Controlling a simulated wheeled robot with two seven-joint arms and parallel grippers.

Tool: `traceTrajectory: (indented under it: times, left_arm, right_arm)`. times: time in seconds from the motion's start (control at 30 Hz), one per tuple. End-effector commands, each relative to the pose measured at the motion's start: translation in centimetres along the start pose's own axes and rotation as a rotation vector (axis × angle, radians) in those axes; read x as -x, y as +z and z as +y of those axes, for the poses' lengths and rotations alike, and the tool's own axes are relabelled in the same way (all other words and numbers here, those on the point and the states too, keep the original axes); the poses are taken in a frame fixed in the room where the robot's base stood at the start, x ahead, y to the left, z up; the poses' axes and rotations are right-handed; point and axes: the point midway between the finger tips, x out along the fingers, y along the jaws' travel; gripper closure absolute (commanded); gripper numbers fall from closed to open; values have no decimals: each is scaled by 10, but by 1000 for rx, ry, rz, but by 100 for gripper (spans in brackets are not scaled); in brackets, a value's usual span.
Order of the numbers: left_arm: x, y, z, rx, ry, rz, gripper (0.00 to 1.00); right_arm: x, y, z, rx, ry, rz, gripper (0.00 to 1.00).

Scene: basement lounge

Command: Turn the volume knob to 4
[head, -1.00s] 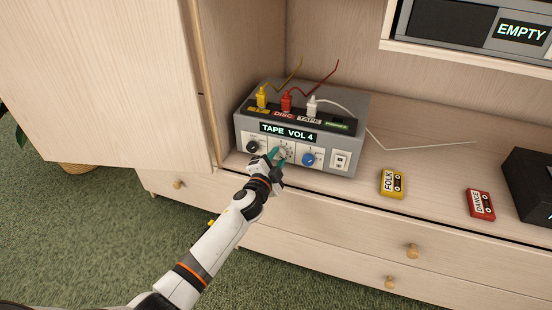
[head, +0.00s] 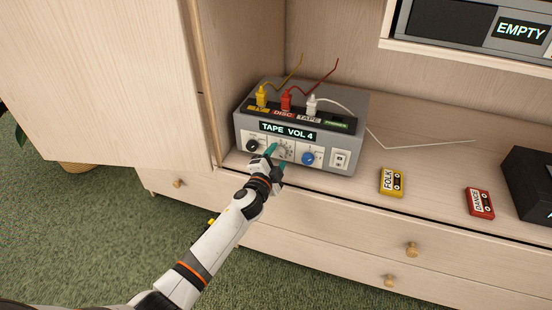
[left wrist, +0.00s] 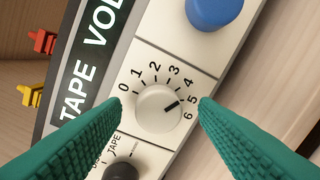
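The grey amplifier (head: 355,125) stands on the cabinet shelf, and its display (head: 288,132) reads "TAPE VOL 4". The volume knob (left wrist: 156,104) is white with a dark pointer line toward the right side of its 0–6 scale, near 5; the exact mark is hard to tell. My left gripper (head: 277,158) is open in front of the panel. In the left wrist view, its teal fingers (left wrist: 160,112) stand apart on either side of the knob with gaps, not touching it. My right gripper is not in view.
A black selector knob (head: 253,146) and a blue knob (head: 308,158) flank the volume knob. Yellow, red and white plugs stand on top of the amplifier. A yellow cassette (head: 391,183) and a red cassette (head: 480,204) lie on the shelf. An open cabinet door (head: 100,80) is at left.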

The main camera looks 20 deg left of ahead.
Motion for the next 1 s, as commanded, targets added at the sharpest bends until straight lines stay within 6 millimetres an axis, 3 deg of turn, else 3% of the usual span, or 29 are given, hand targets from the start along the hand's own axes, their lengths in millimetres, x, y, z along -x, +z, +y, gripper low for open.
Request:
traceTrajectory:
  times: [0.27,0.5,0.7,1.0]
  left_arm:
    - [8,0,1,0,0,1,45]
    - [53,1,1,1,-2,0,45]
    - [92,0,0,2,-2,1,45]
    - [119,0,0,0,1,0,45]
  right_arm:
    - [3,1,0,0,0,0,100]
    - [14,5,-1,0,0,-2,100]
    - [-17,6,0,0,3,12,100]
    - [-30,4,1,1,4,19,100]
